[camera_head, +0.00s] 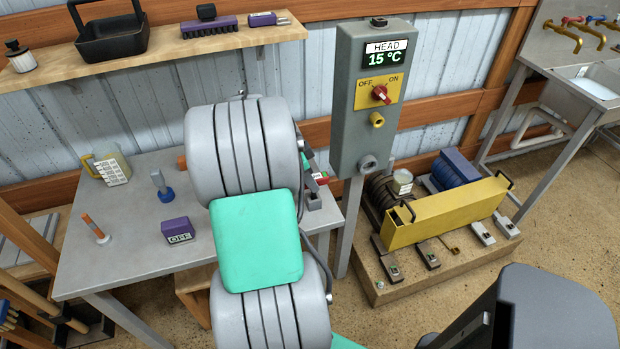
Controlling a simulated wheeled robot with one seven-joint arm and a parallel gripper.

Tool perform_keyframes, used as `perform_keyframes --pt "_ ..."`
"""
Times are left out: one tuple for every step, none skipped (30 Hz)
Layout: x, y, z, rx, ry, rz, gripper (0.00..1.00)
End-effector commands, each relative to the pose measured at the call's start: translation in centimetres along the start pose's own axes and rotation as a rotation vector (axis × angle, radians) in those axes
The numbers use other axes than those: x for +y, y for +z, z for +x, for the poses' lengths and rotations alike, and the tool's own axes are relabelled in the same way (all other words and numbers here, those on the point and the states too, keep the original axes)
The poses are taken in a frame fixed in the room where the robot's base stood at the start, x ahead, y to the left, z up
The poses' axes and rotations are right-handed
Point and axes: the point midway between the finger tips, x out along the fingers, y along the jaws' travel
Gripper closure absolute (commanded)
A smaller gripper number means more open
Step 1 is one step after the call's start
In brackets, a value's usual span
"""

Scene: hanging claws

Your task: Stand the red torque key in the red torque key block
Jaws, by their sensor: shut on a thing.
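My arm (258,240) rises through the middle of the camera_head view and bends over the grey table (130,255). My gripper cannot be made out; the big grey arm joint hides the area behind it. A small red and white piece (322,178) shows just right of that joint, at the table's right side. Dark grey parts (313,200) lie against it; I cannot tell what they belong to. I cannot make out the red torque key, and I cannot tell whether the red piece is its block.
On the table are an orange-handled tool (94,228), a blue-based tool (161,187), a purple OFF block (178,230) and a jug (109,167). A grey control post (365,100) stands right of the table. A wooden shelf (150,62) hangs above.

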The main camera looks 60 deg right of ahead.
Motion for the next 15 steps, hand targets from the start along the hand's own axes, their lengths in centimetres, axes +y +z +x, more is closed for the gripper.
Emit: perform_keyframes --pt "-0.02 0.1 0.26 0.0 0.0 0.0 1.0" --pt "-0.01 0.13 0.34 0.0 0.0 0.0 1.0" --pt "-0.01 0.18 0.45 0.0 0.0 0.0 1.0" --pt "-0.01 0.22 0.54 0.0 0.0 0.0 1.0" --pt "-0.01 0.25 0.62 0.0 0.0 0.0 1.0" --pt "-0.01 0.3 0.73 0.0 0.0 0.0 1.0" --pt "-0.01 0.33 0.81 0.0 0.0 0.0 1.0" --pt "-0.01 0.36 0.9 0.0 0.0 0.0 1.0" --pt "-0.02 0.33 0.81 0.0 -0.001 0.001 0.72" --pt "-0.02 0.31 0.76 0.0 -0.001 0.001 0.69" --pt "-0.02 0.31 0.76 0.0 -0.001 0.0 0.67" --pt "-0.02 0.31 0.76 0.0 -0.001 0.0 0.63" --pt "-0.02 0.31 0.76 0.0 -0.001 0.0 0.61" --pt "-0.01 0.31 0.76 0.0 0.0 0.0 0.58" --pt "-0.01 0.31 0.76 0.0 0.0 0.0 0.55"
